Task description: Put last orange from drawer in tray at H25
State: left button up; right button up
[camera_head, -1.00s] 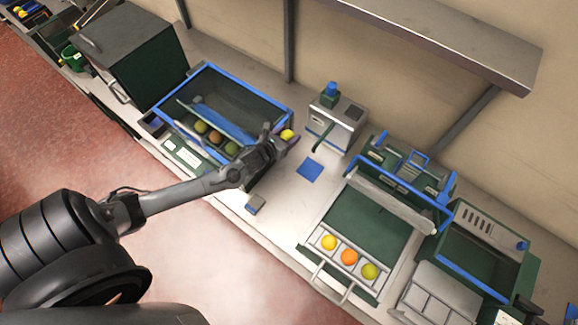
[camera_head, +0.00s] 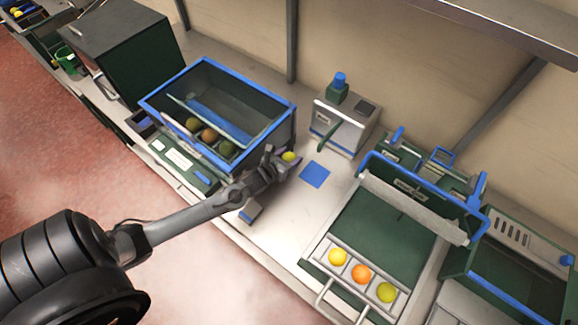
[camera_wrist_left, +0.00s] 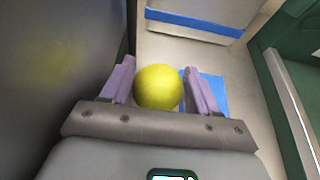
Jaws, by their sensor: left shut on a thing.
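My left gripper (camera_head: 281,160) is shut on a yellow-green orange (camera_head: 288,156), just off the right front corner of a blue-rimmed glass-sided bin (camera_head: 216,64). In the left wrist view the orange (camera_wrist_left: 157,87) sits between the two purple-grey fingers. Several darker oranges (camera_head: 208,135) lie inside the bin, behind its slanted blue and clear flap. At the right, a tray (camera_head: 316,256) in front of a green panel holds a yellow, an orange and a yellow-green fruit in a row of compartments. No H25 label is readable. My right gripper is not in view.
A blue square pad (camera_head: 315,174) lies on the bench right of my gripper. A grey machine (camera_head: 342,126) with a blue knob stands behind it. Open blue-rimmed equipment (camera_head: 530,270) stands far right.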

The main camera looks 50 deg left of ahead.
pick_arm(q)
jog(key=shift+f+b, duration=2.05)
jog(key=shift+f, duration=0.1)
jog(key=shift+r, duration=0.1)
jog(key=o, duration=0.8)
